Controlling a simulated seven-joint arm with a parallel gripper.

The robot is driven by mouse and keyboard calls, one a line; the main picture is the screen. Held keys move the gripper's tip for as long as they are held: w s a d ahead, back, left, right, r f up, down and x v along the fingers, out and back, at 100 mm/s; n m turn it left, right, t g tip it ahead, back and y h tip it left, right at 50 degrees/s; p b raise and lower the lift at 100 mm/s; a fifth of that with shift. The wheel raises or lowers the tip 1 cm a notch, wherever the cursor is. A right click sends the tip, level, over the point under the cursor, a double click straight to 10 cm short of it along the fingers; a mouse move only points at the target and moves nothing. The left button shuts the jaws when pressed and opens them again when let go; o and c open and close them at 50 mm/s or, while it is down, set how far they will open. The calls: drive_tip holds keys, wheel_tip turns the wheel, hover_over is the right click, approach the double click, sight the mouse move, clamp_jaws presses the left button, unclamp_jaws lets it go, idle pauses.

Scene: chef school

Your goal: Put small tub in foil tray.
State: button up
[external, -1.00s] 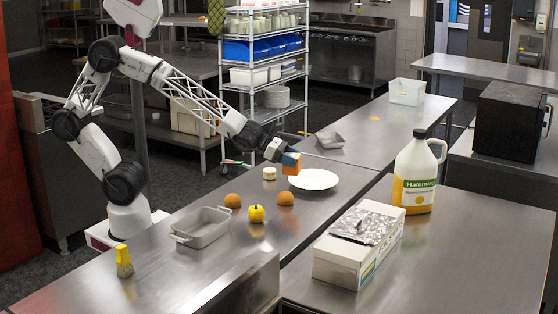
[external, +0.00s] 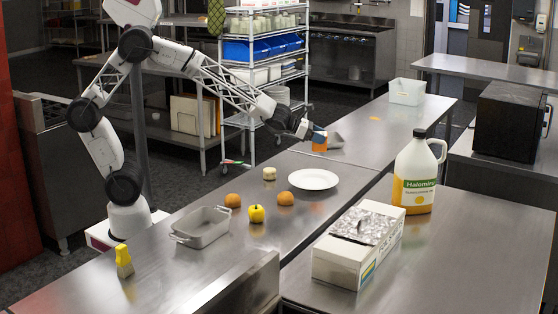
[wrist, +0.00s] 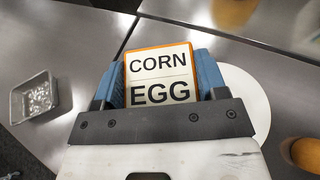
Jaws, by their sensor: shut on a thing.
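My gripper (external: 312,133) is shut on a small orange tub (external: 319,145) with a white label reading "CORN EGG". In the wrist view the tub (wrist: 160,72) sits between the two blue fingers. The foil tray (external: 337,142), a small shallow grey rectangle, lies on the far part of the steel counter, just right of the tub in the external view and partly hidden by it and the gripper. In the wrist view the empty-looking foil tray (wrist: 38,98) is at the left, apart from the tub.
A white plate (external: 313,180), a small pale round item (external: 269,173), two orange-brown round items (external: 285,198), a yellow apple (external: 256,214) and a handled metal pan (external: 201,228) stand on the nearer counter. A white bin (external: 407,92) is at the far end. The counter beyond the foil tray is mostly clear.

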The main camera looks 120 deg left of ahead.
drive_tip(key=s+a+n+g+y, duration=0.1)
drive_tip(key=s+a, duration=0.1)
drive_tip(key=a, duration=0.8)
drive_tip(key=s+a+n+y, duration=0.1)
drive_tip(key=s+a, duration=0.2)
drive_tip(key=a, duration=0.7)
drive_tip(key=n+g+y, duration=0.1)
hover_over(330, 141)
drive_tip(key=w+d, duration=0.1)
drive_tip(key=d, duration=0.2)
wheel_tip(330, 141, down, 3)
drive_tip(key=shift+w+a+r, duration=0.1)
drive_tip(key=shift+w, duration=0.05)
drive_tip(key=shift+f, duration=2.05)
drive_tip(key=shift+f, duration=2)
drive_tip(key=shift+f, duration=0.1)
